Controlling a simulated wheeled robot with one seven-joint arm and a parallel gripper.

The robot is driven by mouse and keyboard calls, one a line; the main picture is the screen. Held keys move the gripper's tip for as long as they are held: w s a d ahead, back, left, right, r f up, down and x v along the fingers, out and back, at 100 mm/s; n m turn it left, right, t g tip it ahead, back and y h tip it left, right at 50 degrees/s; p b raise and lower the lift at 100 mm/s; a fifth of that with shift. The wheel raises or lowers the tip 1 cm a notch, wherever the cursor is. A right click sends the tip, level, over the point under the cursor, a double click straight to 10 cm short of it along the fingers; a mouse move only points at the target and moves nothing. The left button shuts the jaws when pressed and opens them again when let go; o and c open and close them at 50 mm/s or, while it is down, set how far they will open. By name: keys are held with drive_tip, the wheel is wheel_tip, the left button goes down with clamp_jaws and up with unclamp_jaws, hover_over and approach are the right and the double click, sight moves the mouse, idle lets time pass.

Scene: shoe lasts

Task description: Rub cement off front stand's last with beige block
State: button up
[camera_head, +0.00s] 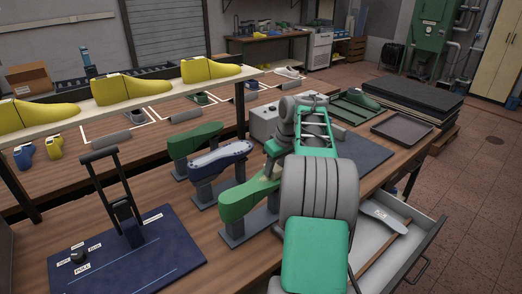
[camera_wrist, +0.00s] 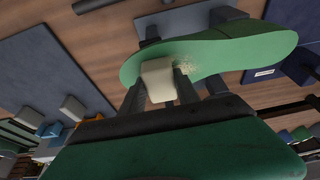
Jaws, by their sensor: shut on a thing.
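The front stand's last (camera_head: 245,198) is green and lies sideways on its stand, toe to the lower left. In the wrist view the same last (camera_wrist: 235,48) spans the upper middle. Pale speckled cement (camera_wrist: 187,68) shows on its surface. My gripper (camera_wrist: 161,92) is shut on the beige block (camera_wrist: 157,78), one dark finger on each side. The block is up against the last's edge, just left of the cement patch; whether it touches is hard to tell. In the head view my arm partly hides the last and the block.
Behind stand a blue-grey last (camera_head: 220,158) and a darker green last (camera_head: 195,140). A shelf (camera_head: 135,95) with yellow lasts runs along the left. A navy mat (camera_head: 130,250) with an upright device is at front left. An open drawer (camera_head: 420,245) juts out right.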

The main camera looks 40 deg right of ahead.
sight(259, 181)
drive_tip(key=shift+d+p, duration=0.5)
drive_tip(key=shift+d, duration=0.5)
drive_tip(key=shift+s+d+f, duration=0.1)
drive_tip(key=shift+d+f, duration=0.1)
drive_tip(key=shift+d, duration=0.05)
drive_tip(key=shift+a+b, duration=0.4)
drive_tip(key=shift+a, duration=0.1)
drive_tip(key=shift+a+r+b, duration=0.1)
drive_tip(key=shift+a+b, duration=1.7)
drive_tip(key=shift+a, duration=1.95)
wheel_tip(259, 181, up, 3)
drive_tip(key=shift+a+f+p, duration=0.1)
drive_tip(key=shift+p, duration=0.8)
wheel_tip(259, 181, up, 6)
drive_tip(key=p, duration=0.5)
drive_tip(key=shift+f, duration=0.2)
